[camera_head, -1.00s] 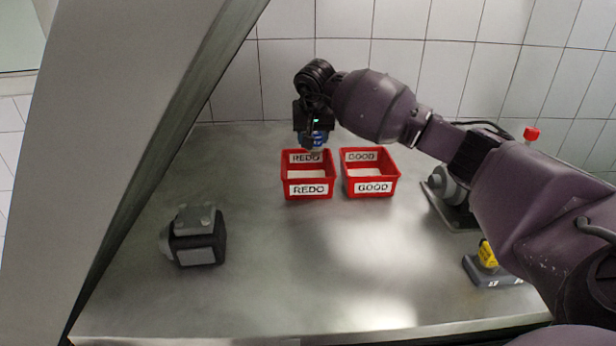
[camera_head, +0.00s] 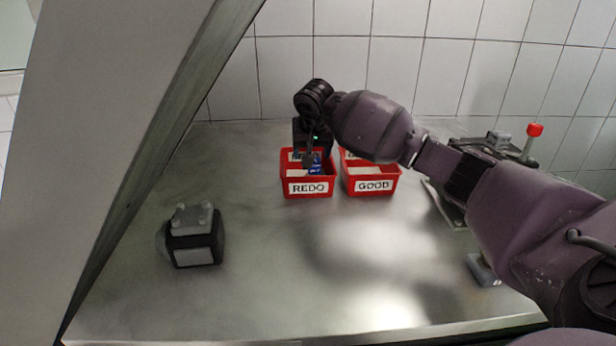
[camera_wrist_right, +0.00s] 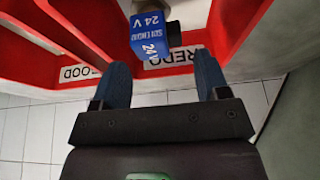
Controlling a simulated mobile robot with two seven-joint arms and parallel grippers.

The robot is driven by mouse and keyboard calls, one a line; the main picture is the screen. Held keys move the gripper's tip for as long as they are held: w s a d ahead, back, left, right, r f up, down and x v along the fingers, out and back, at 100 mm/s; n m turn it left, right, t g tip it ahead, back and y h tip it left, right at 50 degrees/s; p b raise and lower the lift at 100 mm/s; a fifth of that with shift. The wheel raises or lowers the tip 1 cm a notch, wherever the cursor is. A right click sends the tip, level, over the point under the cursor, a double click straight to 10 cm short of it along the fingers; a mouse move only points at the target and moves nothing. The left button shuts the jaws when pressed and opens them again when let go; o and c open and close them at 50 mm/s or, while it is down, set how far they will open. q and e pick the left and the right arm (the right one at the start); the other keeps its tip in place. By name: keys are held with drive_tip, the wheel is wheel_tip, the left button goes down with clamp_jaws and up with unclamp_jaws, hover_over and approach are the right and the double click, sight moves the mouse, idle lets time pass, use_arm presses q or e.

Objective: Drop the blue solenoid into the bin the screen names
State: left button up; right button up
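The blue solenoid (camera_head: 314,168), marked 24 V, is inside the red REDO bin (camera_head: 308,189). In the right wrist view the solenoid (camera_wrist_right: 150,38) shows beyond the fingertips, with a gap to each finger. My right gripper (camera_head: 310,160) points down over the REDO bin; in the wrist view its two blue fingers (camera_wrist_right: 160,65) are spread and empty. The red GOOD bin (camera_head: 373,186) stands to the right of the REDO bin, partly behind my arm. My left gripper is not in view. No screen is visible.
A dark pump-like unit (camera_head: 194,238) sits at the left of the steel table (camera_head: 260,290). A fixture with a red-topped post (camera_head: 533,131) stands at the right, partly hidden by my right arm. A tiled wall closes the back. The table's front middle is clear.

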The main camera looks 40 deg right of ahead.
drive_tip(key=shift+o, duration=0.7)
drive_tip(key=p+v, duration=0.1)
drive_tip(key=v, duration=0.9)
drive_tip(key=shift+r, duration=0.4)
drive_tip(key=shift+s, duration=0.15)
